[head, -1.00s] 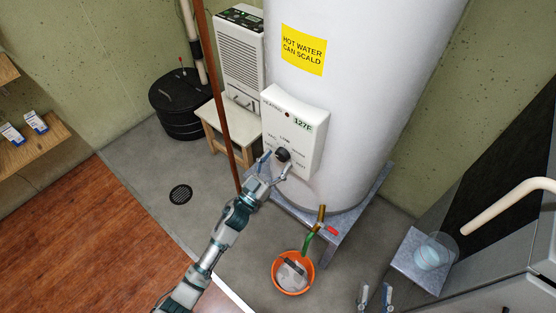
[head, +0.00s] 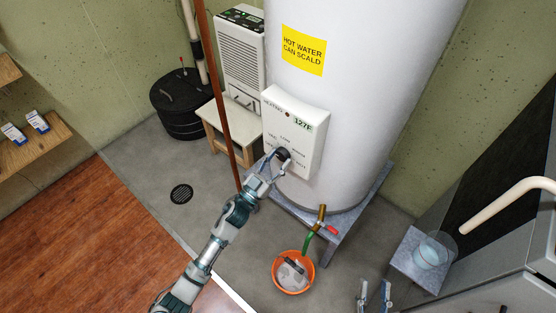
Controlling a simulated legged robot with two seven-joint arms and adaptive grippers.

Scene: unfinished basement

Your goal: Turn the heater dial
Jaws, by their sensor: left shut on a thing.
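The black heater dial (head: 284,154) sits on the lower part of the white control box (head: 306,117), which is fixed to the front of the white water heater (head: 350,60). The box has a display reading 127F and printed setting labels around the dial. My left gripper (head: 279,159) is at the dial with its fingers closed on it, one on each side, and partly hides it. My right gripper (head: 374,297) shows only at the bottom edge, its two fingers apart with nothing seen between them.
A dehumidifier (head: 240,50) is on a wooden stool (head: 217,117). An orange bucket (head: 279,284) is under the drain valve (head: 321,216). A grey block (head: 407,264) with a clear container (head: 433,254) is at right.

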